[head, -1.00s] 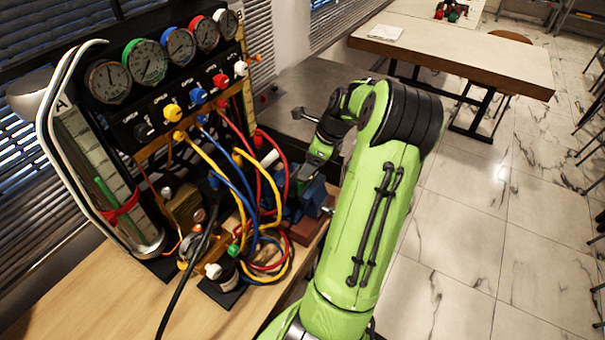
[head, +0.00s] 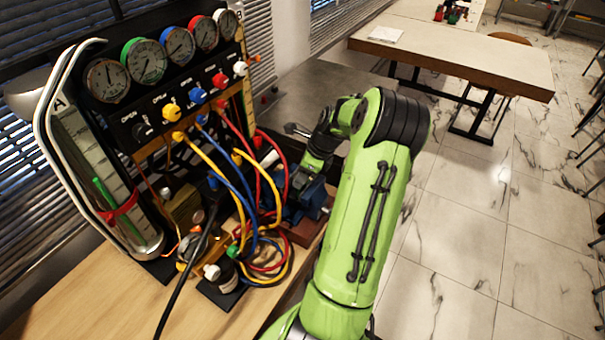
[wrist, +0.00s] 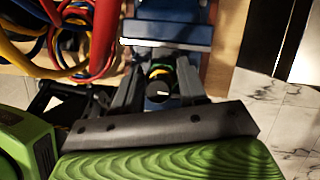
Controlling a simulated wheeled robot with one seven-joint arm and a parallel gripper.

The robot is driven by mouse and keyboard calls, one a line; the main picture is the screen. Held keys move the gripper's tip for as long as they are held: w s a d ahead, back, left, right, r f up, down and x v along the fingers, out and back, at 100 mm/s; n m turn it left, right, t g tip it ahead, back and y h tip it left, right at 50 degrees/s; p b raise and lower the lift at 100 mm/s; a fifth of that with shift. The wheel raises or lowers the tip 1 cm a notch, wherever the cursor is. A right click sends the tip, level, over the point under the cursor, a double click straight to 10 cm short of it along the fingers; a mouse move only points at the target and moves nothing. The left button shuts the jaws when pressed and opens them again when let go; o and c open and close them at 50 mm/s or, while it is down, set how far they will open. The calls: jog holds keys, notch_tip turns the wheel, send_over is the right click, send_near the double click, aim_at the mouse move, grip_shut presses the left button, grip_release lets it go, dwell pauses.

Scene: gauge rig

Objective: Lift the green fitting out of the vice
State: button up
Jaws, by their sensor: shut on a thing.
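The blue vice (head: 313,200) stands on a dark red base at the right end of the bench, behind the looped hoses. It also shows at the top of the wrist view (wrist: 172,30). My gripper (wrist: 160,65) is at the vice, with one finger on either side of a small dark round piece with a green and yellow rim, the fitting (wrist: 159,86). The fingers are shut on it. In the head view my own arm and the hoses hide the fitting. I cannot tell whether it still touches the vice jaws.
Red, blue and yellow hoses (head: 262,225) loop close on the left of the vice. The gauge panel (head: 175,90) rises behind them. Open floor (head: 470,240) lies to the right.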

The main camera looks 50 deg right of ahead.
jog(key=o, duration=0.6)
jog(key=c, duration=0.6)
jog(key=shift+w+r, duration=0.1)
jog(key=shift+w+r+p, duration=0.1)
jog(key=shift+w+p, duration=0.25)
jog(key=shift+p, duration=0.1)
jog(key=shift+r+p, duration=4.2)
jog(key=shift+r, duration=0.15)
jog(key=shift+f, duration=0.1)
